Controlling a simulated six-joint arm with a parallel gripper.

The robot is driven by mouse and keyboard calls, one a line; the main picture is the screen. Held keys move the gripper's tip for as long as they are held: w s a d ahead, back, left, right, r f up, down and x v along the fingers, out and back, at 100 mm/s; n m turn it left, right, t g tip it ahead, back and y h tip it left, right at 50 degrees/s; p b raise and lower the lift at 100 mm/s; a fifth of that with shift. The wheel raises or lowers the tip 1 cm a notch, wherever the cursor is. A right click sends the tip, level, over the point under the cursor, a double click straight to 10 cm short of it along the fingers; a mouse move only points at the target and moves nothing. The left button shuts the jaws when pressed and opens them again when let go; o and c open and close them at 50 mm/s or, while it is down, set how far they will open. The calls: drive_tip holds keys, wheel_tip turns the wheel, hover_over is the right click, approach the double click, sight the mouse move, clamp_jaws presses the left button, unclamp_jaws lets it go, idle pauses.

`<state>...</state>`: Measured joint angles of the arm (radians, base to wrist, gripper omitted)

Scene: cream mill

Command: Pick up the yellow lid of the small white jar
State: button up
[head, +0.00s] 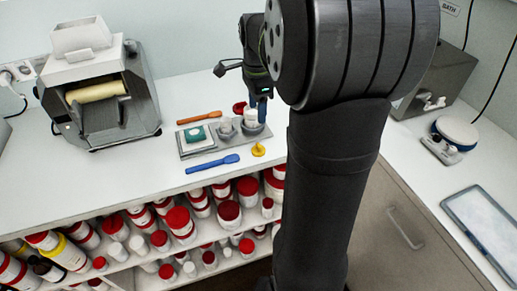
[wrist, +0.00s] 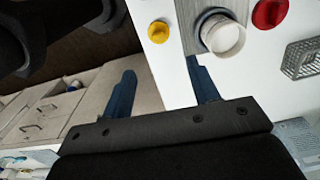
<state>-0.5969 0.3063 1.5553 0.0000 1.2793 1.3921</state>
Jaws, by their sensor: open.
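A white jar (head: 250,115) stands in a grey holder behind the lid; in the wrist view the white jar (wrist: 224,38) looks open at the top. A smaller white jar (head: 226,125) stands to its left. My gripper (head: 262,108) is above the counter by the larger jar, partly hidden by my arm. In the wrist view my gripper (wrist: 160,66) is open and empty.
A red lid (head: 239,107) lies behind the jars. An orange spatula (head: 199,117) and a blue spatula (head: 212,164) lie to the left, with a roller mill (head: 100,95) farther left.

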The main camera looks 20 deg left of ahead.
hover_over(258, 145)
drive_tip(key=f, duration=0.9)
drive_tip(key=shift+w+a+f, duration=0.15)
drive_tip(key=shift+a, duration=0.05)
drive_tip(key=shift+d+f, duration=0.2)
drive_tip(key=shift+f, duration=2.55)
drive_tip(key=c, duration=0.7)
